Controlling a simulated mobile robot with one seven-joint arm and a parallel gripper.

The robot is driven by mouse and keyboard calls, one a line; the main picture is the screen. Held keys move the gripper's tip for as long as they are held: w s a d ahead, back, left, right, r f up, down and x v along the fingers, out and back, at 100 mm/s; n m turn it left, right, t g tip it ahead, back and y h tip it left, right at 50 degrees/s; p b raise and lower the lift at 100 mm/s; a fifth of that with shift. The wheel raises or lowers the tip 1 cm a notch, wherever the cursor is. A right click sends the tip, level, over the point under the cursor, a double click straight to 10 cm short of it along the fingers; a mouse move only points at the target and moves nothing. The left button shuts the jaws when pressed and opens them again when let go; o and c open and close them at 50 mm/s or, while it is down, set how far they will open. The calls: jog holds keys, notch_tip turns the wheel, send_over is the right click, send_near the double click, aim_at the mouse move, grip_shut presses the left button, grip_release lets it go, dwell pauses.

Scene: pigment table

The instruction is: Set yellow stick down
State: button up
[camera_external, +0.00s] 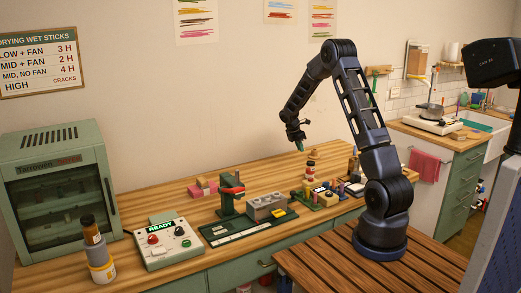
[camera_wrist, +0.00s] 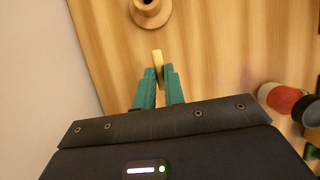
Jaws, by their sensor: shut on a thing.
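My gripper (camera_external: 300,147) is above the back part of the wooden table in the external view. In the wrist view, the teal fingers of my gripper (camera_wrist: 159,74) are closed on the yellow stick (camera_wrist: 157,58). The stick's pale yellow end sticks out just past the fingertips; the rest is hidden between them. In the external view the stick is too small to make out.
A round wooden piece with a dark hole (camera_wrist: 150,10) lies ahead of the fingers. A green press (camera_external: 232,195) and control box (camera_external: 168,243) stand farther left.

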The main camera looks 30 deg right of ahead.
aim_at(299, 162)
jog(key=shift+f, duration=2.65)
jog(key=shift+f, duration=0.1)
jog(key=o, duration=0.7)
jog(key=shift+c, duration=0.2)
